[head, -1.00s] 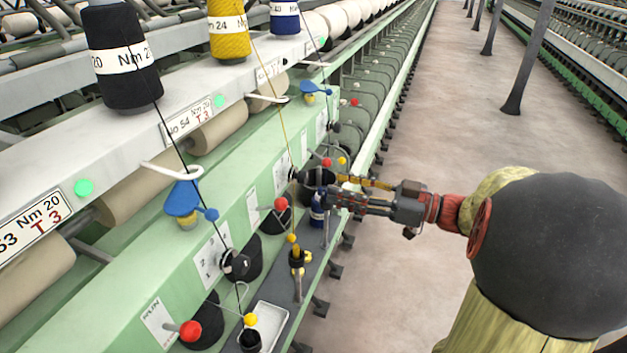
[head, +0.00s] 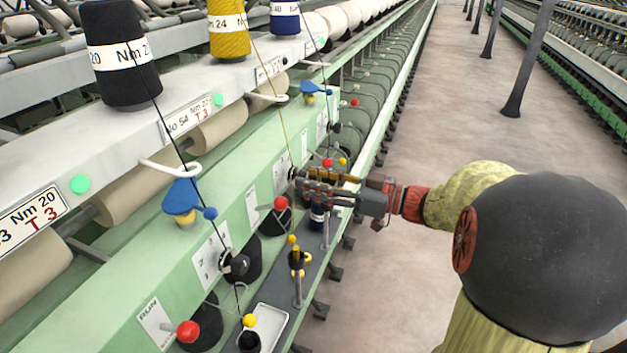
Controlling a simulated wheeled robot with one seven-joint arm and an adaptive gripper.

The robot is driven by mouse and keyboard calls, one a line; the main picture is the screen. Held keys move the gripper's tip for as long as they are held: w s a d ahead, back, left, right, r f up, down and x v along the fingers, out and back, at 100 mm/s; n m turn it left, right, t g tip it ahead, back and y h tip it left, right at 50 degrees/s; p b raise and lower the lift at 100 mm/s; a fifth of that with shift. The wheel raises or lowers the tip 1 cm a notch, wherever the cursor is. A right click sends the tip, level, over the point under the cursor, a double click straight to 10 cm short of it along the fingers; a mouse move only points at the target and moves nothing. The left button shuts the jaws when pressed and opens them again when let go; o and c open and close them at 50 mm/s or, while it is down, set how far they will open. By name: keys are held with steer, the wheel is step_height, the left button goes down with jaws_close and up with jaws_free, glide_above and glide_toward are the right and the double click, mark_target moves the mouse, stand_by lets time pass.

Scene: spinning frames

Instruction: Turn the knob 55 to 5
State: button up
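My gripper (head: 304,187) reaches in from the right. Its fingers point left at the green machine front, at a small black knob (head: 293,174) beside a dark round spool. The fingers overlap the knob area, and I cannot tell whether they touch the knob or how far apart the tips are. The third sign (head: 268,69) along the rail, past the No 54 sign (head: 187,118), is too small to read. Which knob is 55 is not legible. A nearer black knob (head: 236,264) sits beside a white scale label (head: 210,258). Another dark knob (head: 335,127) shows farther along.
Red balls (head: 281,203) and yellow balls on levers stick out near the gripper. Threads run down from the dark cone (head: 120,85) and yellow cone (head: 229,45). The aisle floor (head: 430,120) is clear on the right.

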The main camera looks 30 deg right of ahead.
jaws_close()
steer(key=shift+m, duration=0.3)
stand_by(0.3)
steer(key=m+p, duration=0.1)
steer(key=m, duration=0.5)
steer(key=m+p, duration=0.2)
steer(key=m, duration=0.4)
steer(key=m+p, duration=0.2)
steer(key=m, duration=0.4)
steer(key=shift+s+r, duration=0.1)
steer(key=shift+r, duration=0.2)
steer(key=m+p, duration=0.4)
steer(key=shift+p, duration=0.35)
steer(key=shift+f+m+p, duration=0.15)
steer(key=shift+m+p, duration=0.3)
steer(key=shift+m, duration=0.25)
